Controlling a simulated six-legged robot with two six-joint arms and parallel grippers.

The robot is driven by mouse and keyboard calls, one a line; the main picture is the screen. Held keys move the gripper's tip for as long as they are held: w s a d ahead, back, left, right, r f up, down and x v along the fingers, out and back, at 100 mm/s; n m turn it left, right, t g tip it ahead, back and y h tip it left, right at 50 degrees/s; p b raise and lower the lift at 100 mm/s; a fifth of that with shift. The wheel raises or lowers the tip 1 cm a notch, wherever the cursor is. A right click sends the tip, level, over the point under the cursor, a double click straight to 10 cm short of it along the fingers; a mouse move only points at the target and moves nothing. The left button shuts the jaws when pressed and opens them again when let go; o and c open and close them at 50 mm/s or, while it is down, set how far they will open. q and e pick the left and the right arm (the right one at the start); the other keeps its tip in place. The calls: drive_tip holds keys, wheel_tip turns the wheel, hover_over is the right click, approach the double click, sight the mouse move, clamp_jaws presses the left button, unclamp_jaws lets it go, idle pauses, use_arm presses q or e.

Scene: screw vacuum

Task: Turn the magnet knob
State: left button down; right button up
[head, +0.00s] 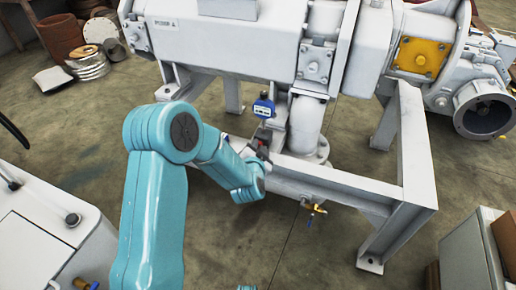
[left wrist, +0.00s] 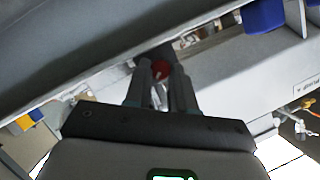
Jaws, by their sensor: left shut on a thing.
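In the head view my left gripper (head: 259,149) reaches in under the white machine, just below a blue gauge (head: 263,108). The knob is mostly hidden there by the gripper and wrist.
The white machine (head: 228,45) stands on a grey frame (head: 345,182) right around the gripper. A brass valve (head: 313,208) hangs from the frame's lower beam. A white pipe (head: 306,122) stands to the gripper's right. Open floor (head: 220,235) lies in front.

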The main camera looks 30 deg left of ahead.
idle(0.4)
use_arm(q)
drive_tip(key=c, duration=0.9)
unclamp_jaws()
drive_tip(key=shift+c, duration=0.2)
drive_tip(key=shift+s+d+f, duration=0.1)
